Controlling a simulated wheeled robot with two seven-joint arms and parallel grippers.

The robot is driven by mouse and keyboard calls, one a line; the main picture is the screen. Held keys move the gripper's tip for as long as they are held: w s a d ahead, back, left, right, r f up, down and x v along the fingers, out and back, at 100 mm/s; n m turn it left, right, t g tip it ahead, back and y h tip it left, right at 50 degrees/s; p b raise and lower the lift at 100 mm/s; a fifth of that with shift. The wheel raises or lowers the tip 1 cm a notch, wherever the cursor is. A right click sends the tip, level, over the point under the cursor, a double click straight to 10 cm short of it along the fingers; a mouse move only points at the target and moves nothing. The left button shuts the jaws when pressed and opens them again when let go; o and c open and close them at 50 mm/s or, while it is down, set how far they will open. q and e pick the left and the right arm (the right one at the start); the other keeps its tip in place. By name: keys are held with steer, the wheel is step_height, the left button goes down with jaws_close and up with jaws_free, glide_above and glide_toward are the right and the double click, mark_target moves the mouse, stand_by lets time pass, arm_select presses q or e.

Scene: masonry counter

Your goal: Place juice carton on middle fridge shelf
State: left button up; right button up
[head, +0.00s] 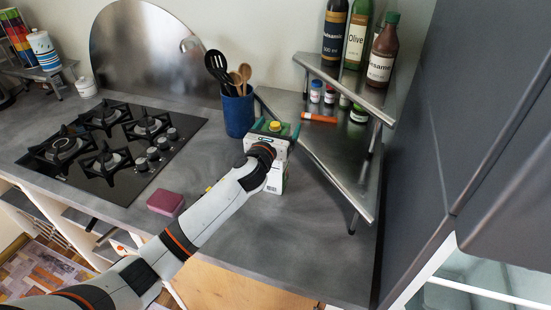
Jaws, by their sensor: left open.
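The juice carton (274,180) stands upright on the grey counter, white and green with a yellow cap. My left arm reaches in from the lower left, and my left gripper (277,133) is at the top of the carton. Its jaws are open, one on each side of the cap area. The wrist hides part of the carton's front. The fridge (485,285) shows at the lower right with a pale, glassy interior partly in view. I cannot tell which shelf is the middle one. My right gripper is not in view.
A metal corner shelf (345,180) with bottles and small jars stands right of the carton. A blue utensil holder (238,115) is behind it. Tall grey cabinet doors (470,110) border the right.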

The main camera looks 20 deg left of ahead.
arm_select(q)
jaws_close()
steer(key=shift+r, duration=0.3)
stand_by(0.3)
